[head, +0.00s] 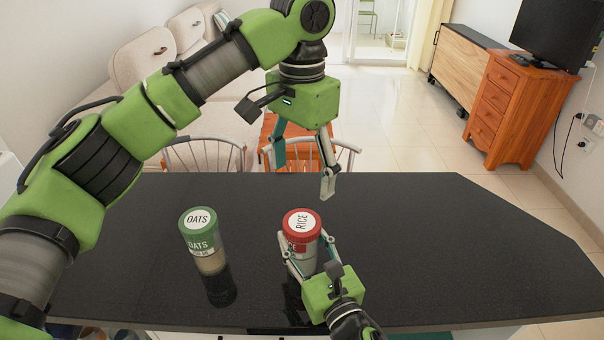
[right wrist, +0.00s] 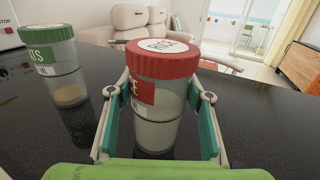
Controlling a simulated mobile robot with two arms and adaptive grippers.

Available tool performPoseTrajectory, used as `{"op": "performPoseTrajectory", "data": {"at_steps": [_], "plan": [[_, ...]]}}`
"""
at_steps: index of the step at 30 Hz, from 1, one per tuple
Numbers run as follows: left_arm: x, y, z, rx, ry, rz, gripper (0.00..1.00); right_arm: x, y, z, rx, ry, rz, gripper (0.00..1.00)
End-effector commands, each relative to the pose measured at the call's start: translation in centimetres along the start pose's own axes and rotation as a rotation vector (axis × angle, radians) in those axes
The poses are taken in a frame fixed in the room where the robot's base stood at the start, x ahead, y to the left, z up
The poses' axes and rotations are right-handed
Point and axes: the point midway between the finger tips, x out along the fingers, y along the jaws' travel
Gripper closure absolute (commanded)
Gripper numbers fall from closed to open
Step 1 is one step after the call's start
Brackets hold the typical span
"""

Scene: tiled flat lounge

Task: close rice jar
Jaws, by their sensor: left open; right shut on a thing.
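The rice jar (head: 301,248) stands upright on the black counter, with a red lid (head: 302,224) labelled RICE on its top. In the head view I cannot tell whether the lid is screwed tight. My right gripper (head: 308,262) is shut around the jar's body, with a finger on each side; the jar and lid also show in the right wrist view (right wrist: 160,110). My left gripper (head: 302,182) hangs open and empty above the counter, behind and above the rice jar, apart from the lid.
An oats jar (head: 203,242) with a green lid stands upright to the left of the rice jar. The black counter (head: 450,250) is clear on the right. Chairs (head: 205,152) stand behind its far edge.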

Motion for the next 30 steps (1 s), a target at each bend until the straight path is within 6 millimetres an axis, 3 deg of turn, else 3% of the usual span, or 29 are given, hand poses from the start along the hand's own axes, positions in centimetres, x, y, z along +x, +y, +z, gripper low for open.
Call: {"op": "performPoseTrajectory", "data": {"at_steps": [1, 2, 4, 17, 30], "plan": [[0.0, 0.0, 0.0, 0.0, 0.0, 0.0, 0.28, 0.0, 0.0, 0.0, 0.0, -0.001, 0.0, 1.0], [0.0, 0.0, 0.0, 0.0, 0.0, 0.0, 0.28, 0.0, 0.0, 0.0, 0.0, -0.001, 0.0, 0.51], [0.0, 0.0, 0.0, 0.0, 0.0, 0.0, 0.28, 0.0, 0.0, 0.0, 0.0, -0.001, 0.0, 0.34], [0.1, 0.0, 0.0, 0.0, 0.0, 0.0, 0.28, -0.5, 0.0, -0.1, 0.001, 0.001, 0.0, 0.34], [0.1, 0.0, 0.0, 0.0, 0.0, 0.0, 0.28, -8.4, 0.0, -0.2, 0.003, 0.004, -0.001, 0.34]]}}
